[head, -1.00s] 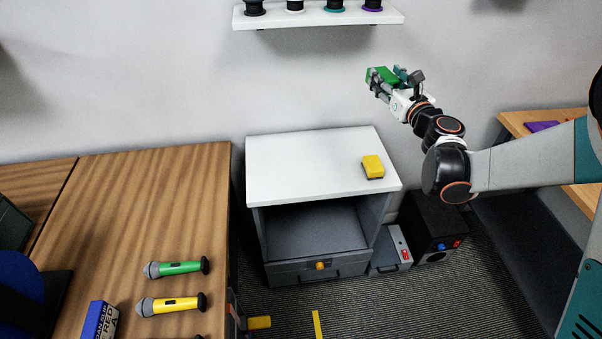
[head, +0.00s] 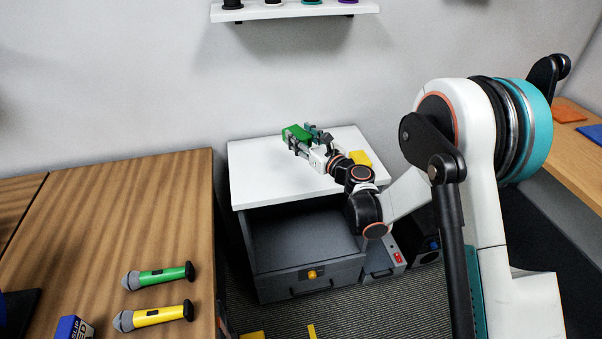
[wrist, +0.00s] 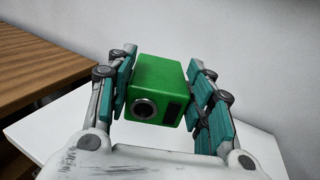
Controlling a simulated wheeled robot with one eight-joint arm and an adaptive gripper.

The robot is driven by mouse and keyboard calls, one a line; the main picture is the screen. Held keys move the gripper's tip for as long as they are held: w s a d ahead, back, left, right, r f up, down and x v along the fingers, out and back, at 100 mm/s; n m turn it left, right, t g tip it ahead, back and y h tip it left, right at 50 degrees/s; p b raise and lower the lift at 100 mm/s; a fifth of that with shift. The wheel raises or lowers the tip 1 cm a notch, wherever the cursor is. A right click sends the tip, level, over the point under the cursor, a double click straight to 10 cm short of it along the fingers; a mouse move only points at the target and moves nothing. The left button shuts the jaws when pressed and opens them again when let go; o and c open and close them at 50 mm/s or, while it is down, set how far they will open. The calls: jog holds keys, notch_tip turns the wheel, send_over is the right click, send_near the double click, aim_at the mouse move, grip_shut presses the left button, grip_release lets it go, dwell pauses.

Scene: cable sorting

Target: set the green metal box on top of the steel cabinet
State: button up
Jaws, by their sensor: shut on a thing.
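The green metal box (head: 297,132) is between the fingers of my gripper (head: 304,143), over the white top of the steel cabinet (head: 262,175). In the wrist view the green box (wrist: 157,75) shows a round lens-like fitting and a dark slot on its near face. The teal finger pads of my gripper (wrist: 160,92) stand on its left and right sides. The cabinet top (wrist: 75,125) shows below and behind it. I cannot tell whether the box touches the top. The cabinet has an open grey space and a drawer with a yellow-orange knob below.
A yellow block (head: 360,158) lies on the cabinet top, right beside my wrist. A shelf with spools (head: 290,12) hangs above. A wooden table (head: 130,210) with green and yellow microphones stands at left. The cabinet top's left part is clear.

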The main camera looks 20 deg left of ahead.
notch_tip(320, 180, down, 13)
jog(key=b, duration=0.4)
jog(key=shift+r, duration=0.15)
jog(key=shift+f, duration=0.2)
jog(key=o, duration=1.2)
jog(key=shift+o, duration=0.2)
jog(key=shift+r, duration=0.15)
